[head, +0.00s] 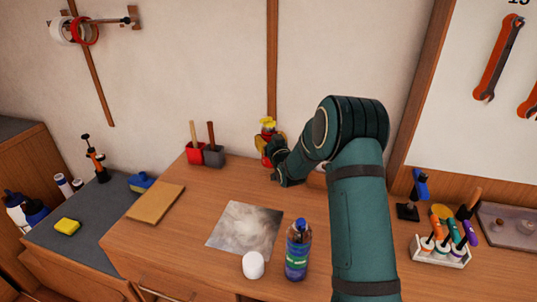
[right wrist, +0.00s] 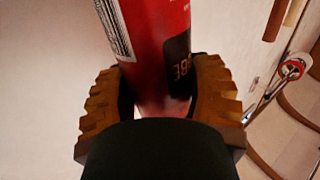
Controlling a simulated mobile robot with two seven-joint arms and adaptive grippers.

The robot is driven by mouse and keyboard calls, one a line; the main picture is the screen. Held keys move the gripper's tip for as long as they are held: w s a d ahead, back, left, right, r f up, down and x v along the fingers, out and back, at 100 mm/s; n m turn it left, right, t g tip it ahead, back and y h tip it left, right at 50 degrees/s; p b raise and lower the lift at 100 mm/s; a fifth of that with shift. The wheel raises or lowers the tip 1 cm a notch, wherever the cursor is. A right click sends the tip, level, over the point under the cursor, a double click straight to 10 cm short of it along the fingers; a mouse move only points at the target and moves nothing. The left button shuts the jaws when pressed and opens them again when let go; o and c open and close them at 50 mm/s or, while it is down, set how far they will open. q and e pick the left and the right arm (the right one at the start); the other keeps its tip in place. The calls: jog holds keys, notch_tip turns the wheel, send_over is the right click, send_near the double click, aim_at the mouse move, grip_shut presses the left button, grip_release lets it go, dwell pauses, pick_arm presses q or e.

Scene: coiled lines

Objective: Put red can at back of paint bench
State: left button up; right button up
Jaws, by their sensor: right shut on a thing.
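In the right wrist view the can (right wrist: 158,45) shows a barcode and a dark label patch. It sits between the two ridged tan fingers (right wrist: 158,98). My left gripper is not in view.
A red and a dark cup (head: 205,155) with handles stand left of the can. A grey sheet (head: 245,228), a blue-capped bottle (head: 298,250) and a white jar (head: 253,265) are nearer the front. A tool rack (head: 440,250) stands at right. The bench between cups and can is clear.

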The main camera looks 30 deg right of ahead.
jog(key=shift+f+b, duration=0.3)
jog(key=shift+f, duration=1.6)
jog(key=shift+f, duration=0.15)
jog(key=o, duration=1.3)
jog(key=v, duration=1.2)
jog(key=shift+p, duration=0.3)
jog(key=shift+r, duration=0.2)
